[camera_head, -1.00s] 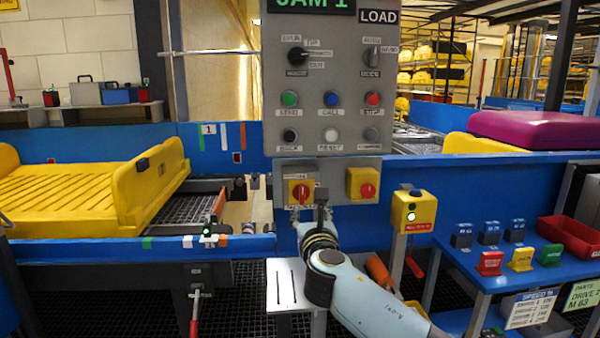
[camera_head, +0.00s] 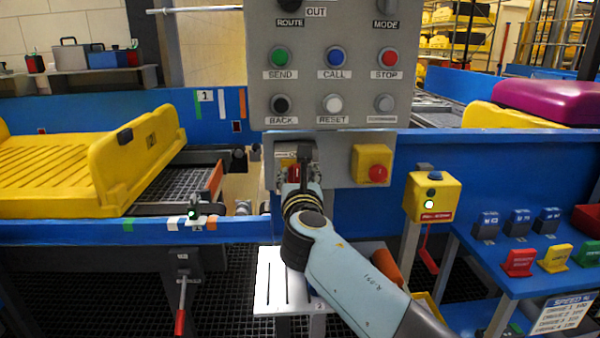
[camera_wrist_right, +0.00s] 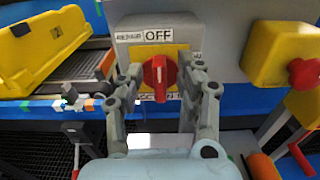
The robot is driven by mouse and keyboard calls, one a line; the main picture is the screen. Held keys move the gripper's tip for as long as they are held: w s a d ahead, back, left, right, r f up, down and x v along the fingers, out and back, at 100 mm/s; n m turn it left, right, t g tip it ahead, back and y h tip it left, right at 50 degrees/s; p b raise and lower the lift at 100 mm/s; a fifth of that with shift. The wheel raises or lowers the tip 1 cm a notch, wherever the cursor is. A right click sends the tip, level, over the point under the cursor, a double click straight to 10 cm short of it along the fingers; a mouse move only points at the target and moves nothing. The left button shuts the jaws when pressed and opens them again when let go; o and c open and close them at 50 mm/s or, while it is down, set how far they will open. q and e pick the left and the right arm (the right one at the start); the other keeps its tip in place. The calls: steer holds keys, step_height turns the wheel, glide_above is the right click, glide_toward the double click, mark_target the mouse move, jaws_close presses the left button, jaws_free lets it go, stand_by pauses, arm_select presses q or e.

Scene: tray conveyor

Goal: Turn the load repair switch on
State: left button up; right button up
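The repair switch is a red rotary knob (camera_wrist_right: 160,76) on a yellow plate (camera_wrist_right: 142,52) in a grey box below the control panel. A label reading OFF (camera_wrist_right: 159,35) is above it, and the knob's bar stands roughly upright. In the head view my right gripper and arm mostly cover the switch box (camera_head: 284,151). My right gripper (camera_wrist_right: 164,87) is open, with one finger on each side of the knob; I cannot tell whether they touch it. It also shows in the head view (camera_head: 304,165). My left gripper is not in view.
A yellow box with a red knob (camera_head: 374,167) is just right of the switch. The panel (camera_head: 330,80) with several buttons hangs above. A yellow button box (camera_head: 432,197) stands further right. A yellow tray (camera_head: 120,175) lies on the left conveyor.

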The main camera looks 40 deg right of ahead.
steer(key=shift+r, duration=0.1)
steer(key=shift+c, duration=0.6)
jaws_close()
steer(key=shift+s+d+f+m+b, duration=0.25)
steer(key=shift+m+b, duration=1.3)
steer(key=shift+m, duration=1.4)
steer(key=shift+d+f+m+b, duration=0.1)
steer(key=shift+f+m+b, duration=0.2)
steer(key=shift+m+b, duration=2)
steer(key=shift+s+d+f+m+b, duration=0.25)
steer(key=shift+m+b, duration=0.55)
steer(key=shift+m, duration=2.85)
steer(key=shift+w, duration=0.1)
steer(key=shift+o, duration=0.6)
jaws_free()
